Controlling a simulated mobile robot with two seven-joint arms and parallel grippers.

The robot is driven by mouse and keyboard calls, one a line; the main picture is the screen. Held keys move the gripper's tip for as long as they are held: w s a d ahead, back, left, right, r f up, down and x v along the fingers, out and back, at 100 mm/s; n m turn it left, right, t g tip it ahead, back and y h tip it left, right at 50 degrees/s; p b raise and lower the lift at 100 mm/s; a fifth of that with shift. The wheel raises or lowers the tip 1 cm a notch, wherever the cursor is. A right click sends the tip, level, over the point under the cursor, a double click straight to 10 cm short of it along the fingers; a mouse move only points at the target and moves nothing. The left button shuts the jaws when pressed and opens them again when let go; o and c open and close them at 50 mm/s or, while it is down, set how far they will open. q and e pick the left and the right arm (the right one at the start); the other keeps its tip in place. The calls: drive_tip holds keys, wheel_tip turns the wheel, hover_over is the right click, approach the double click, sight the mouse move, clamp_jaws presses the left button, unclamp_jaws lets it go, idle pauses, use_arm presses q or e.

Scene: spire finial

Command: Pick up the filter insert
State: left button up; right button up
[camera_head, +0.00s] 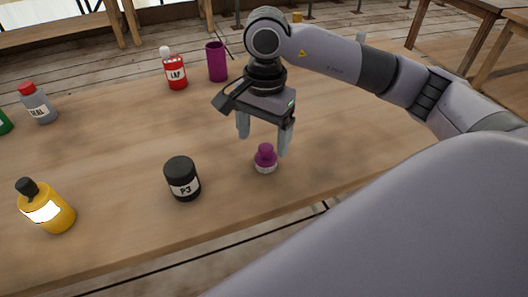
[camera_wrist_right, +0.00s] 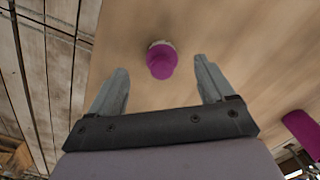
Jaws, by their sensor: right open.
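A small purple piece with a white ribbed base, which I take to be the filter insert (camera_head: 265,158), stands upright on the wooden table near its front edge. My right gripper (camera_head: 264,142) is open and points down just above and behind it, with nothing between the fingers. In the right wrist view, the purple piece (camera_wrist_right: 161,61) shows between and slightly beyond the two fingertips of my right gripper (camera_wrist_right: 160,67), apart from both. My left gripper does not show.
A black jar marked P3 (camera_head: 182,179) stands to the left of the piece.

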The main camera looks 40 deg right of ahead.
sight(266, 146)
drive_tip(key=shift+w+d+h, duration=0.2)
drive_tip(key=shift+d+h, duration=0.1)
drive_tip(key=shift+d, duration=0.15)
drive_tip(key=shift+d+f, duration=0.1)
drive_tip(key=shift+f, duration=0.15)
wheel_tip(266, 146, down, 6)
drive_tip(key=shift+r, duration=0.2)
drive_tip(key=shift+f, duration=0.35)
drive_tip(key=shift+w, duration=0.1)
drive_tip(key=c, duration=1.2)
drive_tip(key=shift+r, duration=0.15)
